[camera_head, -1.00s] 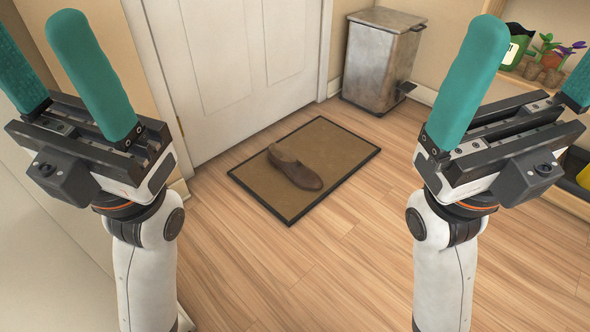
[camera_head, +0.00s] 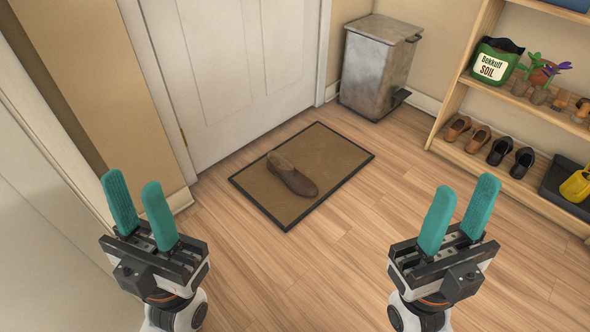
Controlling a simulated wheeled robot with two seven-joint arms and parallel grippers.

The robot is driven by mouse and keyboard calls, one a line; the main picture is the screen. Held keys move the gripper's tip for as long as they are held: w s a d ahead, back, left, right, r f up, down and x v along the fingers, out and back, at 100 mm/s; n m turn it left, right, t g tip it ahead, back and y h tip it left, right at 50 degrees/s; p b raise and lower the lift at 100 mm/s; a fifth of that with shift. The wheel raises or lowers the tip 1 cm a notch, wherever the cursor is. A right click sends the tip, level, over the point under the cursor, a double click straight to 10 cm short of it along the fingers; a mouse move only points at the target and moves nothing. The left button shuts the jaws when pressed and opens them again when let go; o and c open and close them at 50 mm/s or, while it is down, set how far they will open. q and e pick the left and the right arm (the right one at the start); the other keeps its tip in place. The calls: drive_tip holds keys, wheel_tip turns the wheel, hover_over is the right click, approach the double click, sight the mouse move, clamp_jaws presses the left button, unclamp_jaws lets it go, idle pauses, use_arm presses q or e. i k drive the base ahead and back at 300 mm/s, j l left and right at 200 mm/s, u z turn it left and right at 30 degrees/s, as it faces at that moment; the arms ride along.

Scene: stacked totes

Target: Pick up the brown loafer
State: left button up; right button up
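A single brown loafer (camera_head: 291,174) lies on a brown doormat with a dark border (camera_head: 329,150) in front of the white door. Its toe points to the lower right. My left gripper (camera_head: 137,206) is at the lower left, with its two teal fingers apart and nothing between them. My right gripper (camera_head: 458,217) is at the lower right, also with its fingers apart and empty. Both grippers are well away from the loafer, one to each side and nearer to me.
A metal pedal bin (camera_head: 376,68) stands behind the mat by the wall. A wooden shelf (camera_head: 520,187) at the right holds brown shoes (camera_head: 468,134), black shoes (camera_head: 511,155), a soil bag (camera_head: 492,63) and plants. The wooden floor around the mat is clear.

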sight(300, 184)
drive_tip(key=i+l+z, duration=0.1)
drive_tip(key=i+l, duration=0.15)
drive_tip(key=i, duration=0.15)
drive_tip(key=i+l+z, duration=0.1)
drive_tip(key=i, duration=0.35)
drive_tip(key=i+j+z, duration=0.15)
drive_tip(key=i+j, duration=0.6)
